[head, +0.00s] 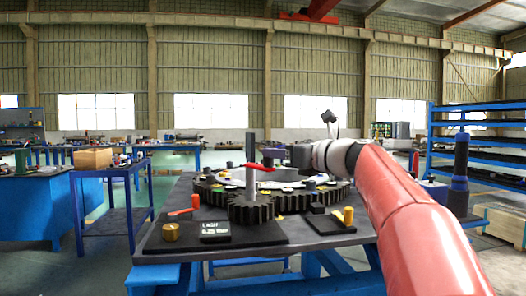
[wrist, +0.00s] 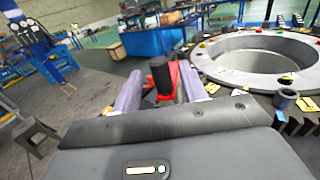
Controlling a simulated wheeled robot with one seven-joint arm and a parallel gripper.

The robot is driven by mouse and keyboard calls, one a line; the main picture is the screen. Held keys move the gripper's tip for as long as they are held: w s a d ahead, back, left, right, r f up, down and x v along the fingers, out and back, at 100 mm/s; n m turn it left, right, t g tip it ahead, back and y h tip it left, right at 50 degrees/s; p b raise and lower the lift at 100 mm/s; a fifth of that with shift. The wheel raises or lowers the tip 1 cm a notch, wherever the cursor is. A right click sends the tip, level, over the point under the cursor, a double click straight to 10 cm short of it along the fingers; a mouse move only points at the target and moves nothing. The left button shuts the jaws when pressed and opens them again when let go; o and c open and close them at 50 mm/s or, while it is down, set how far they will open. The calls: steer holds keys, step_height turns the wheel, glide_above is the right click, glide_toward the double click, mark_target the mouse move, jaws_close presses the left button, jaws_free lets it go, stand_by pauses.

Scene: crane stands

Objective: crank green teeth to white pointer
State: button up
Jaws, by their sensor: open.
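A red crank arm (head: 260,167) sits at the top of a grey upright post (head: 250,180), which rises from a dark pinion gear (head: 252,208). A dark knob (wrist: 160,76) stands up at the crank's end, with red (wrist: 176,80) beside it in the wrist view. My gripper (head: 288,156) is open right of the post; in the wrist view its fingers (wrist: 160,88) stand either side of the knob. I cannot tell whether they touch it. A large toothed ring (head: 325,196) lies behind the pinion; its rim also shows in the wrist view (wrist: 225,75). Green teeth and white pointer are too small to tell.
The dark tabletop (head: 180,232) holds a labelled black block (head: 215,232), a brass cylinder (head: 171,232) and a red lever (head: 184,211) at left, and an orange peg (head: 348,216) at right. Blue shelving (head: 470,106) stands farther right.

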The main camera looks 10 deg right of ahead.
mark_target(268, 167)
steer(key=shift+x, duration=1.9)
jaws_close()
